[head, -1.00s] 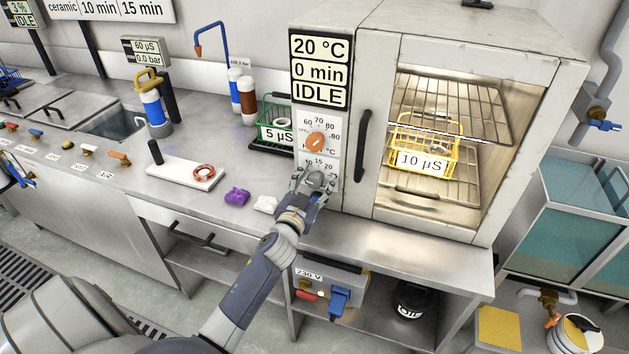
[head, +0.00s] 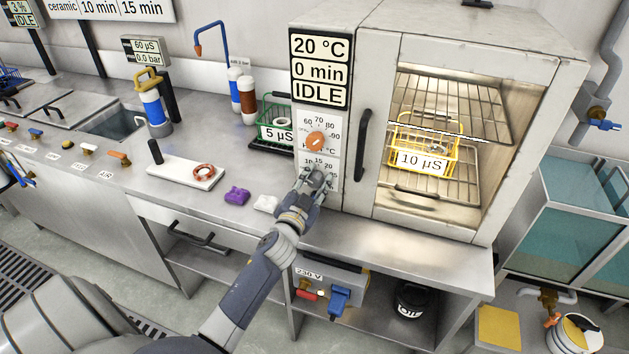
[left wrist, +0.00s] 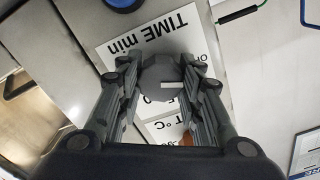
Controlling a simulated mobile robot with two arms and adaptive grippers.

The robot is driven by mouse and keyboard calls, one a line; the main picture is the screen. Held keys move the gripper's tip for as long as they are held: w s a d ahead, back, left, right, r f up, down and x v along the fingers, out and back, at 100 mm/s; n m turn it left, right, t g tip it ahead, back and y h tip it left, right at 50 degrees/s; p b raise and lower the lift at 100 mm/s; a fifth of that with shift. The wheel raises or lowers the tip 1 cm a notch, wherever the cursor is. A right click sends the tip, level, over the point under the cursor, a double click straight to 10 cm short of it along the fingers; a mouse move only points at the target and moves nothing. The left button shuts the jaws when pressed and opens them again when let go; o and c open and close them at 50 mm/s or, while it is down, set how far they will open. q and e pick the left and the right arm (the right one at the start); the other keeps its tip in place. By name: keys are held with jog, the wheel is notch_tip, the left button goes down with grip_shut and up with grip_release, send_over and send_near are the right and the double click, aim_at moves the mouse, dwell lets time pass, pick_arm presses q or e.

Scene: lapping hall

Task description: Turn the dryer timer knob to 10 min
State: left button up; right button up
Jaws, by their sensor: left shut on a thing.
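The dryer (head: 470,40) stands on the bench with its glass door closed. Its display (head: 320,70) reads 20 °C, 0 min, IDLE. The orange temperature knob (head: 316,142) sits on the upper dial plate. My left gripper (head: 316,180) is at the lower plate and covers most of it in the head view. In the left wrist view the grey timer knob (left wrist: 160,80) with a white pointer line lies between the fingers of that gripper (left wrist: 162,88), which are shut on it. The plate marked TIME min (left wrist: 125,45) shows behind it, with much of its scale hidden. My right gripper is not in view.
A yellow basket (head: 455,150) labelled 10 µS stands inside the dryer. A green basket (head: 268,110) labelled 5 µS stands left of the dryer. A purple piece (head: 237,196) and a white piece (head: 266,204) lie on the bench near my arm.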

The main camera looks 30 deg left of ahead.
pick_arm(q)
jog(key=m, duration=0.5)
jog(key=shift+m, duration=0.3)
jog(key=shift+f, duration=0.1)
dwell(0.3)
jog(key=o, duration=1.1)
jog(key=shift+c, duration=0.2)
jog(key=v, duration=1.2)
jog(key=shift+d, duration=0.1)
